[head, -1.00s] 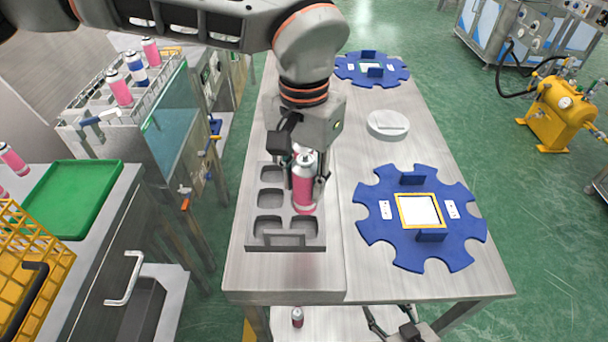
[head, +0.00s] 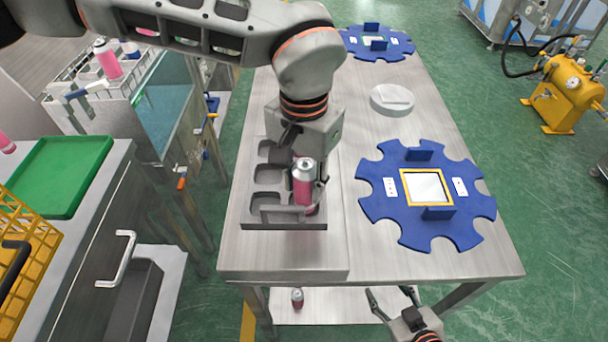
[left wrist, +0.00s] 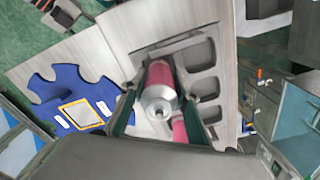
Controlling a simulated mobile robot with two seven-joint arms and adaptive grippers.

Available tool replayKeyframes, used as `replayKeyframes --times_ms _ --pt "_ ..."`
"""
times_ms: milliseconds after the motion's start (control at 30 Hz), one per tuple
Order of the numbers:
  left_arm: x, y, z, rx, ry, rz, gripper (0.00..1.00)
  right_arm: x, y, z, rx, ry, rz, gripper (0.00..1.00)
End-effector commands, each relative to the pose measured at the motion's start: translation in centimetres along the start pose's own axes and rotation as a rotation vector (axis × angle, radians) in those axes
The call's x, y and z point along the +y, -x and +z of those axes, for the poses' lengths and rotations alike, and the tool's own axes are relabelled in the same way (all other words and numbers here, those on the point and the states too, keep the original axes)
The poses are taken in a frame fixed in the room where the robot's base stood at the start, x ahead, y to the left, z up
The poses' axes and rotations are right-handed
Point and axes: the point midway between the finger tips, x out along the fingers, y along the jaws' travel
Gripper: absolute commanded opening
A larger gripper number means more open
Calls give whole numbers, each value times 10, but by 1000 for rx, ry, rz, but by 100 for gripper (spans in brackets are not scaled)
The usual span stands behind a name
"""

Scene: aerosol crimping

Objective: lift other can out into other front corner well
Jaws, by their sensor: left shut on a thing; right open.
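My left gripper (head: 308,192) is shut on a pink can (head: 303,188) with a silver top, held upright at the tray's front right corner well. I cannot tell whether its base is inside the well or just above it. The held can also shows between the fingers in the left wrist view (left wrist: 159,92). Another pink can (left wrist: 180,129) is partly visible beside it there. The front left well (head: 266,207) is empty. My right gripper (head: 392,302) is open and empty below the table's front edge.
A blue notched plate (head: 375,205) with a yellow-framed square lies right of the tray; a second blue plate (head: 366,52) is at the far end. A white round piece (head: 392,107) lies between. A small pink can (head: 297,298) stands on the lower shelf.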

Motion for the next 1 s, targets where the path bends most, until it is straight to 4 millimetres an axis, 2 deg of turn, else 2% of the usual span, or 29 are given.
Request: replayKeyframes --times_ms 333,1000 --pt "0 -3 0 0 0 0 9 2 -2 -5 10 3 4 49" --pt "0 -12 0 0 0 0 9 -3 -1 6 -7 -1 -4 49"
